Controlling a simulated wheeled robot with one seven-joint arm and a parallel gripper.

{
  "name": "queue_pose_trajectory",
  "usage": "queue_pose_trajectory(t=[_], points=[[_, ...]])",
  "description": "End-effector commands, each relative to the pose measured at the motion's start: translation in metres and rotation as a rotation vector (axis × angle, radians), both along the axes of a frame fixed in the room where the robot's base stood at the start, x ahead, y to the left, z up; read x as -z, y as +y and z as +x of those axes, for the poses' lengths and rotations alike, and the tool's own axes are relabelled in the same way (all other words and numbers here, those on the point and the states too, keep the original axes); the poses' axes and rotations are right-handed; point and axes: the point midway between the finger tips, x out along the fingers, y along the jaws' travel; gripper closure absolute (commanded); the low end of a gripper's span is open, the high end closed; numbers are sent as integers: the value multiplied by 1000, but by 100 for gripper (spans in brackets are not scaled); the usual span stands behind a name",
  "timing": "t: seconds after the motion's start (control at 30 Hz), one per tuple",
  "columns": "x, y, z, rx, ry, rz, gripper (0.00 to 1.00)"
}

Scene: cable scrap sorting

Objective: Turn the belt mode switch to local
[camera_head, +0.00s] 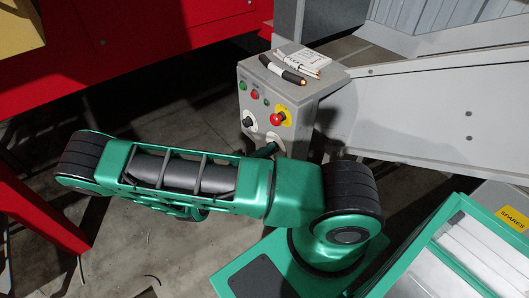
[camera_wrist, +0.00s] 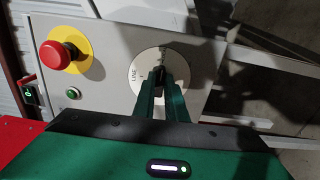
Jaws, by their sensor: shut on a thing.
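The belt mode switch has a round pale dial plate (camera_wrist: 139,72) on a grey control panel in the wrist view. The word LINE is legible on the plate's left side; other lettering is hidden or too small to read. Its dark knob (camera_wrist: 159,75) sits between the fingertips of my gripper (camera_wrist: 162,82), which is shut on it. The fingers hide much of the knob, so I cannot tell its exact setting. In the head view, the grey control box (camera_head: 308,120) stands behind my arm, and my gripper (camera_head: 266,149) reaches its lower front, partly covering the dial.
A red mushroom button (camera_head: 277,119) on a yellow disc sits close above the dial. A black knob (camera_head: 248,122) is to its left. A grey metal chute (camera_head: 440,115) is at right.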

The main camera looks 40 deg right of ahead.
Motion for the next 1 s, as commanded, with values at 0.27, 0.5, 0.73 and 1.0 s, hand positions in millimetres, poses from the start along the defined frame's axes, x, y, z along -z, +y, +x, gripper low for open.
queue_pose_trajectory(t=[0.27, 0.5, 0.73, 1.0], points=[[2, -1, -1, 3, -30, 3, 100], [2, -1, -1, 3, -30, 4, 100], [2, 0, -1, 2, -30, 4, 70], [1, 2, 0, 0, -32, 3, 70]])
